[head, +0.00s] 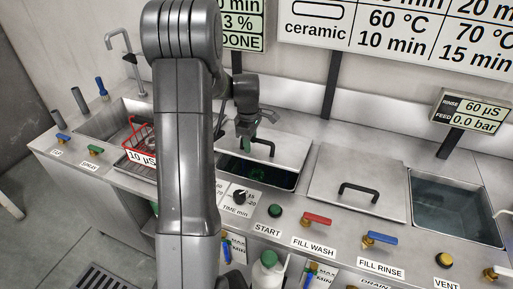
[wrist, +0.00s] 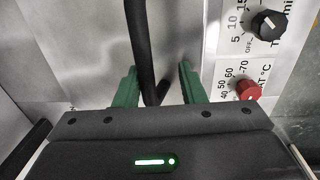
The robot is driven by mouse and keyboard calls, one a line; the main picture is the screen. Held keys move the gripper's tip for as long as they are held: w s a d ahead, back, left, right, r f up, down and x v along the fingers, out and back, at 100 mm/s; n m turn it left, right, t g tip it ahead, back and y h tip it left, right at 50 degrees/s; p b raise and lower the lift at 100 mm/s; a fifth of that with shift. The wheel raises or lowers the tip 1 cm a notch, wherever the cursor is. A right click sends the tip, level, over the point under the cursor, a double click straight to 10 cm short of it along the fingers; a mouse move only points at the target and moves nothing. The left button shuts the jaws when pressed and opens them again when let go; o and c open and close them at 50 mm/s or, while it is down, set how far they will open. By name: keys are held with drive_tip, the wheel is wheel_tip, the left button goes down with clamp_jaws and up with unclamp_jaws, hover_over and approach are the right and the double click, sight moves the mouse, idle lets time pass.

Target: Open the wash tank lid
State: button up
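The wash tank lid (head: 288,150) is a grey metal plate with a black bar handle (head: 262,145). It stands partly open, with the dark tank opening (head: 258,173) showing along its front; whether it is tilted or slid back is hard to tell. My gripper (head: 244,140) is at the left part of this handle. In the wrist view its two green fingers (wrist: 158,80) are apart, with the black handle bar (wrist: 140,42) between them, nearer the left finger. A gap shows beside the right finger. My arm hides part of the tank's left side.
A second, closed lid (head: 330,183) lies to the right, then an open water-filled tank (head: 455,212). A red wire basket (head: 139,140) is at left. The front panel has a time knob (head: 239,197), a green START button (head: 275,211) and a red valve lever (head: 317,220).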

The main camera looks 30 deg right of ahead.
drive_tip(key=shift+a, duration=0.1)
wheel_tip(320, 180, up, 16)
drive_tip(key=w+d+p, duration=0.1)
drive_tip(key=p, duration=1)
idle(0.9)
drive_tip(key=shift+f, duration=0.15)
